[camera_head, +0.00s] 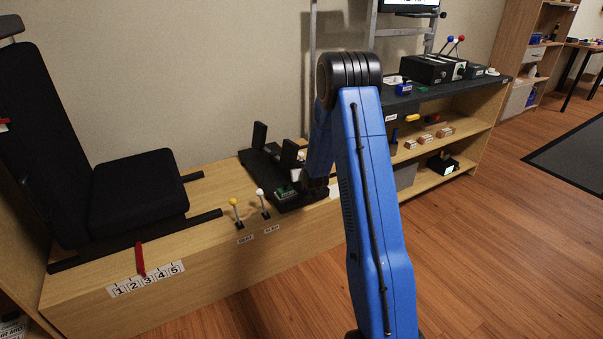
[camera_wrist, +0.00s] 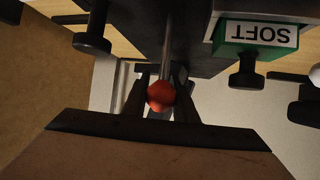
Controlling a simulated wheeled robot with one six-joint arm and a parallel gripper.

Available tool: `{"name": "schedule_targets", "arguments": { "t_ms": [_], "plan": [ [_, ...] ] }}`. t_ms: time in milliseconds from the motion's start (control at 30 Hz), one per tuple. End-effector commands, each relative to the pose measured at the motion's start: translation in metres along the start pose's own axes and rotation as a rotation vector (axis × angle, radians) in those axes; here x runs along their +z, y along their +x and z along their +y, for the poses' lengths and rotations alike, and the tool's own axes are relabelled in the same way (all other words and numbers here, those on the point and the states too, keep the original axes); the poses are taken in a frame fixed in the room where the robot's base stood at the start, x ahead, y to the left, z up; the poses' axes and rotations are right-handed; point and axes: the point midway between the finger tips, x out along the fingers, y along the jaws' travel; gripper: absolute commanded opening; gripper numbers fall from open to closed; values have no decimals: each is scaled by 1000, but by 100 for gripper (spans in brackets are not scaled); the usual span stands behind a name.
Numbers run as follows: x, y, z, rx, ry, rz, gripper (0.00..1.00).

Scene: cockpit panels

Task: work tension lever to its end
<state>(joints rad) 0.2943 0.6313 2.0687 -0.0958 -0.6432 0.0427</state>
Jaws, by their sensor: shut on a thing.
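The tension lever shows in the wrist view as a thin metal rod with a red ball knob (camera_wrist: 160,95). It sticks out from a dark unit, beside a green block labelled SOFT (camera_wrist: 254,34). My gripper (camera_wrist: 162,80) has its two dark fingers on either side of the lever at the knob and is shut on it. In the head view the dark pedal unit (camera_head: 262,168) sits on the wooden platform. My gripper (camera_head: 318,188) is low at the unit's right end, mostly hidden by my blue arm, and the lever cannot be made out there.
A yellow-knobbed lever (camera_head: 234,203) and a white-knobbed lever (camera_head: 260,193) stand close left of the pedal unit. A black seat (camera_head: 138,185) and a red lever (camera_head: 140,258) over a numbered strip are farther left. A shelf (camera_head: 470,128) stands right; the floor in front is clear.

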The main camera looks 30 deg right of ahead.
Motion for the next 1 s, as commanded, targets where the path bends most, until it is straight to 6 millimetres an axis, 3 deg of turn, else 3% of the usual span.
{"name": "schedule_targets", "arguments": {
  "t_ms": [500,1000],
  "plan": [
    [5,20,-4,0,2,-1,0],
    [8,22,-5,-1,3,-7,0]
  ]
}}
